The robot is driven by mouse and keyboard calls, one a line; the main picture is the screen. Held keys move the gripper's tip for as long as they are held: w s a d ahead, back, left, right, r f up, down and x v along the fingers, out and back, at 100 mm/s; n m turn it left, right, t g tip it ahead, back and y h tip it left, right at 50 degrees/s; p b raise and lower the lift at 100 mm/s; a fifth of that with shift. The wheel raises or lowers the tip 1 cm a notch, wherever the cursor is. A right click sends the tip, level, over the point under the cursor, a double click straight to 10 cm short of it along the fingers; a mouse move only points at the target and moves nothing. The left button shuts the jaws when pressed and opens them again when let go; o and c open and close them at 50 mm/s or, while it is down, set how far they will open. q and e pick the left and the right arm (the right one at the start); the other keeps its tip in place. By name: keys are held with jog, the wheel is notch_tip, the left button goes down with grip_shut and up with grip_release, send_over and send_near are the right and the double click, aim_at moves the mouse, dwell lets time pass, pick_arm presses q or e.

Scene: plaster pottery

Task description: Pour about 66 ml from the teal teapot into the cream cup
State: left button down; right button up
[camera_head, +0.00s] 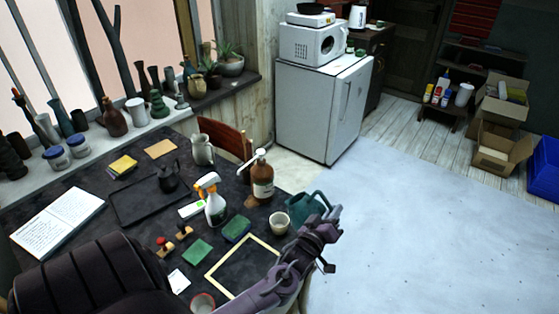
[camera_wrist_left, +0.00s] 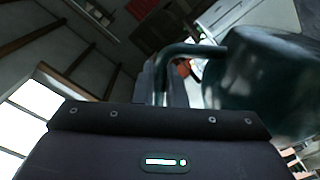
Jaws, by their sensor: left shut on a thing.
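The teal teapot (camera_head: 307,207) is at the right edge of the dark table in the head view, partly hidden behind my left gripper (camera_head: 324,228). The gripper is shut on it. In the left wrist view the teapot's dark body (camera_wrist_left: 262,82) and curved handle (camera_wrist_left: 185,49) show close up, beyond the black gripper housing. The cream cup (camera_head: 279,222) stands upright on the table just left of the teapot. The teapot looks apart from the cup; I see no stream between them, and its exact tilt is unclear. My right gripper is not in view.
A brown pump bottle (camera_head: 262,178) stands behind the cup, and a spray bottle (camera_head: 212,203) to its left. A green sponge block (camera_head: 236,229) and a wooden frame (camera_head: 243,266) lie nearby. A red-rimmed cup (camera_head: 203,303) is at the front. Open floor lies to the right.

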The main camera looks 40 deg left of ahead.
aim_at(309, 198)
pick_arm(q)
jog(key=shift+a+r, duration=0.15)
jog(key=shift+r, duration=0.45)
jog(key=shift+a+r+n+p, duration=0.4)
jog(key=shift+a+n, duration=0.2)
jog(key=shift+n, duration=0.6)
jog(key=shift+s+a+f+n+b, duration=0.15)
jog(key=shift+a+n+b, duration=0.25)
jog(key=shift+a+n, duration=0.35)
jog(key=shift+s+a+r+n, duration=0.1)
jog(key=shift+a+r+n, duration=0.1)
jog(key=shift+a+n, duration=0.35)
jog(key=shift+a+n, duration=0.2)
jog(key=shift+n, duration=0.2)
jog(key=shift+s+a+r+n, duration=0.1)
jog(key=shift+s+a+n, duration=0.1)
jog(key=shift+a+n, duration=0.55)
jog(key=shift+a, duration=0.3)
jog(key=shift+a+n+p, duration=0.35)
jog(key=shift+a+n, duration=0.3)
jog(key=shift+a, duration=0.1)
